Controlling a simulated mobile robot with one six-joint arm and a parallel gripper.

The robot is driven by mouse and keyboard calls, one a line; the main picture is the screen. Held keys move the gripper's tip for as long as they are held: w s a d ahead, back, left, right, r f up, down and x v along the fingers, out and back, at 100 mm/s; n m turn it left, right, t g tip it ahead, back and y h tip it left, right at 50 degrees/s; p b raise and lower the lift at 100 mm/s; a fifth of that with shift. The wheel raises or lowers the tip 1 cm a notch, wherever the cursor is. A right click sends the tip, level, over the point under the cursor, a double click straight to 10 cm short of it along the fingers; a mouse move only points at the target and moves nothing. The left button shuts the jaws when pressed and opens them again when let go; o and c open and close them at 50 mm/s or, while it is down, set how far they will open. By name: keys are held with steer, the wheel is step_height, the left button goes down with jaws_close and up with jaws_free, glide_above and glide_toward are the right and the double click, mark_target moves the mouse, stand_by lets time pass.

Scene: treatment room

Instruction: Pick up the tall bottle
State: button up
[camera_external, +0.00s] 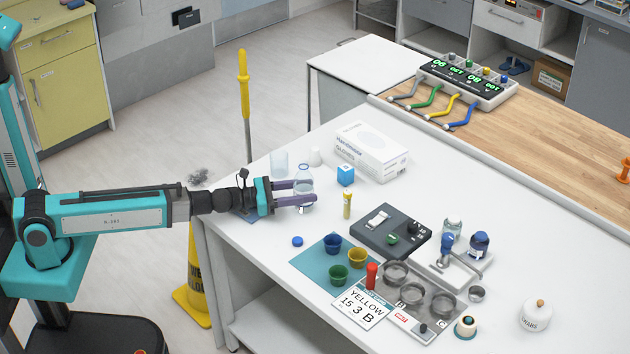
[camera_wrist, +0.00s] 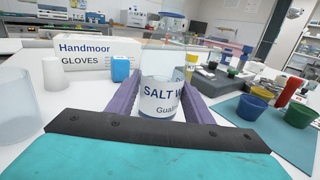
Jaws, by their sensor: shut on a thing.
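The tall bottle (camera_external: 303,186) is clear with a white label and stands near the left edge of the white table. In the wrist view its label (camera_wrist: 160,100) reads "SALT W..." and its upper part is clear. My gripper (camera_external: 294,191) reaches in level from the left. Its two purple fingers (camera_wrist: 161,100) lie on either side of the bottle and are shut on it. The bottle is upright; I cannot tell whether its base touches the table.
A clear beaker (camera_external: 279,163), a white cup (camera_external: 315,156), a blue cube (camera_external: 345,175) and a glove box (camera_external: 371,151) stand behind the bottle. A yellow tube (camera_external: 347,204) and a dark device (camera_external: 390,231) are to its right. Coloured cups (camera_external: 332,243) stand on a teal mat.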

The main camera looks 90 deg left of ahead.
mark_target(303, 164)
steer(key=shift+r, duration=0.25)
steer(key=shift+r+p, duration=2.2)
steer(key=shift+r, duration=2.5)
